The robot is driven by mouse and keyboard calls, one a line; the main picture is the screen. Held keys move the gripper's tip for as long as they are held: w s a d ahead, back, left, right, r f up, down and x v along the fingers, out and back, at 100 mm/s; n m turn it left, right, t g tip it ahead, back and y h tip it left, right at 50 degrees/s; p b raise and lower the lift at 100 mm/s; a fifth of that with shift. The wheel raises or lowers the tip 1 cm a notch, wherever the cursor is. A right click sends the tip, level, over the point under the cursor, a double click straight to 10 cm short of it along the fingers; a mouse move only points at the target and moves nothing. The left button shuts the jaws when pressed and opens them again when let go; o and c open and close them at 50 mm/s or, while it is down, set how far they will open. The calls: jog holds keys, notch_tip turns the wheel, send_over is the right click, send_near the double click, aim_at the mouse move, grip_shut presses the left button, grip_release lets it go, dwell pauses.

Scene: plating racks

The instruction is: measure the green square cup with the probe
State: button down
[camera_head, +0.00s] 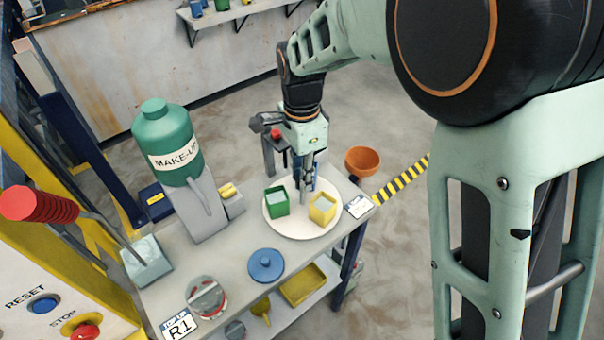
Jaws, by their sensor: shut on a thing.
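The green square cup (276,203) stands on the left part of a round white plate (293,231) on the bench. Pale liquid or a light inner surface shows at its top. My gripper (307,172) points down over the back of the plate, to the right of and behind the green cup. It is shut on a slim grey thing, which looks like the probe (303,197); its lower end is between the green cup and a yellow square cup (322,209), apart from the green cup. The fingers and something blue behind them are too small to separate clearly.
A green make-up bottle (165,145) on a grey stand rises left of the plate. An orange bowl (362,160) is at the back right. A blue round lid (266,265) and a round gauge-like item (207,297) lie in front. Bare bench shows between them.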

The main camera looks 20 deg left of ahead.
jog(key=shift+r+m, duration=0.1)
jog(key=shift+m, duration=1.6)
jog(key=shift+w+m+p, duration=0.1)
jog(key=shift+m+p, duration=0.65)
jog(key=shift+m, duration=1.15)
jog(key=shift+m+p, duration=0.8)
jog(key=shift+m, duration=1.1)
jog(key=shift+m+p, duration=0.6)
jog(key=shift+m, duration=1)
jog(key=c, duration=1.7)
grip_release()
notch_tip(320, 180, up, 12)
jog(key=shift+f, duration=0.1)
